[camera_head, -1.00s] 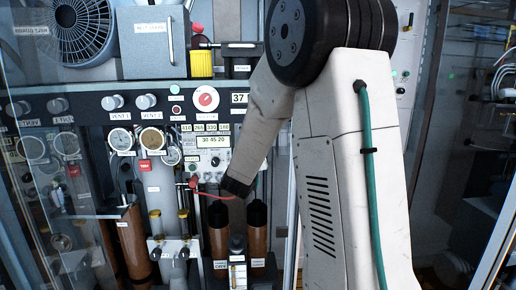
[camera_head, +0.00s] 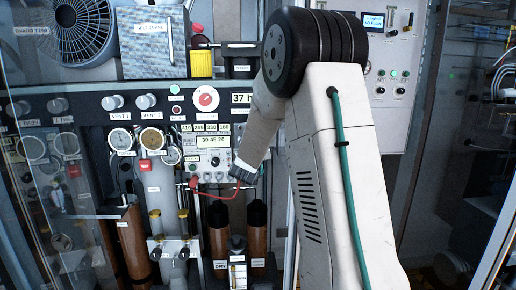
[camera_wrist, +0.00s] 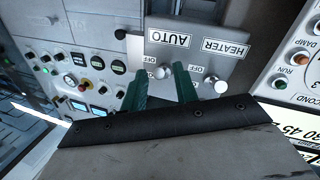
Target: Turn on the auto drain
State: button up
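Two small metal toggle switches show upside down in the wrist view on a grey panel. One stands by the AUTO label (camera_wrist: 169,40); the rest of that label is not readable. The other, the HEATER switch (camera_wrist: 215,86), is to its right. Both have OFF marks. My gripper (camera_wrist: 160,74) is open, with its two green fingers either side of the AUTO switch (camera_wrist: 161,71). In the head view, the end of my arm is at the control panel (camera_head: 214,160), and the fingers are not clearly seen.
Pressure gauges (camera_head: 121,139) and a red-centred dial (camera_head: 206,98) are on the rack. Brown cylinders (camera_head: 257,230) stand below my wrist. A red cable (camera_head: 224,195) hangs by my wrist. A panel with buttons (camera_head: 393,73) is at the upper right.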

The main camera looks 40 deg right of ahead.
grip_shut()
jog(key=shift+r+g+y, duration=0.35)
jog(key=shift+g+y, duration=0.05)
jog(key=shift+y, duration=0.2)
jog(key=shift+o, duration=1.2)
grip_release()
jog(key=shift+a, duration=0.1)
jog(key=f+v, duration=0.1)
jog(key=v, duration=0.6)
jog(key=shift+s+a+r, duration=0.3)
jog(key=shift+a+r, duration=0.05)
jog(key=shift+r, duration=0.15)
